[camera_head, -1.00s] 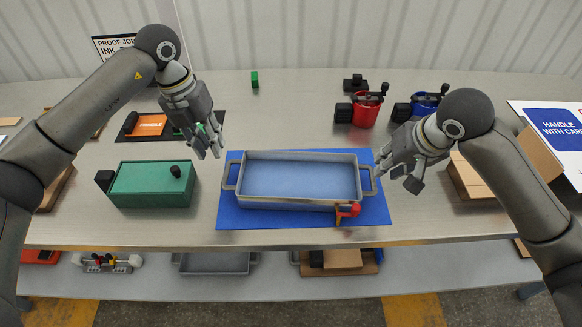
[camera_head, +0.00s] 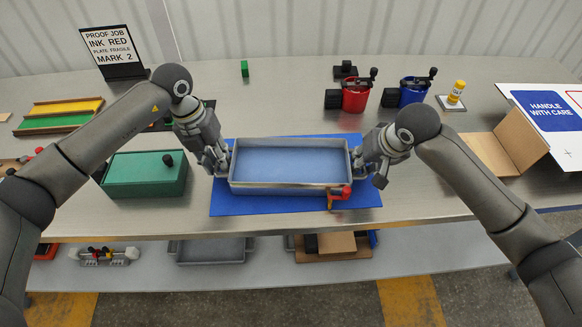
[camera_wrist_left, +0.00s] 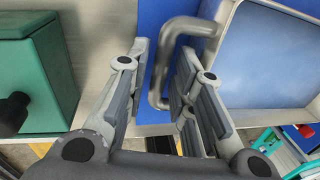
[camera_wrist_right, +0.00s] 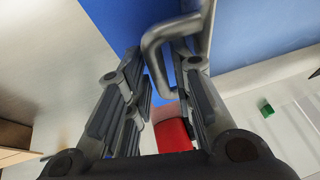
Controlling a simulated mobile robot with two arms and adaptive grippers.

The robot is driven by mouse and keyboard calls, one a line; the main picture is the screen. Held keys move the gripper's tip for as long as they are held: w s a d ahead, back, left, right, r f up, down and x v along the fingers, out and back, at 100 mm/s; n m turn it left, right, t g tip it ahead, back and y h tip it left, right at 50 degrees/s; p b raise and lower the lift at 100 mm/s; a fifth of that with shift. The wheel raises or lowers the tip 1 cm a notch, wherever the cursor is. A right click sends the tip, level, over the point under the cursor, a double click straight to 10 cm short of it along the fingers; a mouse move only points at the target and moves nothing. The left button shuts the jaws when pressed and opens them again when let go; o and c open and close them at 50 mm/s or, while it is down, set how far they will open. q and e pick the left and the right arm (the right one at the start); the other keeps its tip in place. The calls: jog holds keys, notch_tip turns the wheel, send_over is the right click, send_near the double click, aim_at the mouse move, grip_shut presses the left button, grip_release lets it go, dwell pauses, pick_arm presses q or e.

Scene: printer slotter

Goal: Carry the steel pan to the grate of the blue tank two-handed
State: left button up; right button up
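The steel pan (camera_head: 290,187) is a grey rectangular tray with a bluish inside, lying level on a blue mat (camera_head: 290,208). A red valve-like part (camera_head: 340,193) sits at its front right corner. My left gripper (camera_head: 219,160) is at the pan's left end; in the left wrist view its fingers stand apart on both sides of the left handle (camera_wrist_left: 158,70). My right gripper (camera_head: 366,164) is at the right end, with its fingers apart around the right handle (camera_wrist_right: 152,55). I cannot make out a blue tank or its grate.
A green box (camera_head: 145,176) stands left of the mat. A red pot (camera_head: 355,97) and a blue pot (camera_head: 413,92) stand behind at the right, near a yellow bottle (camera_head: 457,91). An open cardboard box (camera_head: 500,150) is at the right. A lower shelf (camera_head: 200,277) holds other items.

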pick_arm(q)
jog(key=shift+d+f, duration=0.1)
jog(key=shift+f, duration=0.5)
pick_arm(e)
jog(key=shift+w+a+f, duration=0.1)
jog(key=shift+w+f, duration=0.1)
jog(key=shift+f, duration=0.4)
pick_arm(q)
grip_shut()
pick_arm(e)
grip_shut()
pick_arm(q)
jog(key=shift+r, duration=0.1)
pick_arm(e)
jog(key=shift+r, duration=0.15)
